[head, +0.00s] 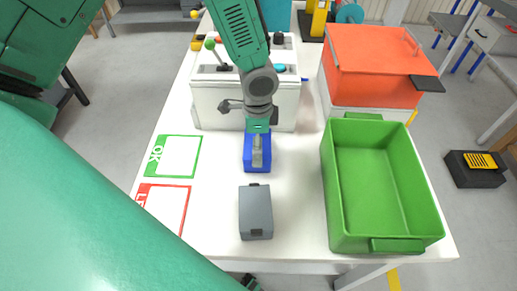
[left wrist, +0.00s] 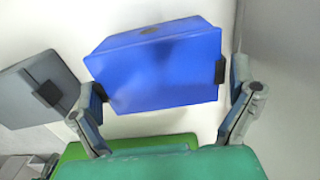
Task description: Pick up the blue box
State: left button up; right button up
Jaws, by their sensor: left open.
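The blue box (head: 249,164) lies on the white table, in front of the white control box. My left gripper (head: 257,152) is over it and covers its middle in the head view. In the left wrist view the blue box (left wrist: 155,70) sits between the two fingers of my open left gripper (left wrist: 165,88), with a dark clasp on its right end. The left finger overlaps the box's left edge; whether it touches I cannot tell. A gap shows at the right finger. My right gripper is not in view.
A grey box (head: 256,212) lies just nearer on the table. A green bin (head: 433,218) stands to the right, a red-orange box (head: 370,62) behind it. Green-framed (head: 150,171) and red-framed (head: 187,200) cards lie left. The white control box (head: 205,105) with levers stands behind.

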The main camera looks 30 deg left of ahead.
pick_arm(q)
jog(key=shift+f, duration=0.25)
jog(key=shift+d, duration=0.15)
jog(key=c, duration=0.3)
jog(key=shift+d+r, duration=0.1)
jog(key=c, duration=0.7)
jog(key=shift+o, duration=0.2)
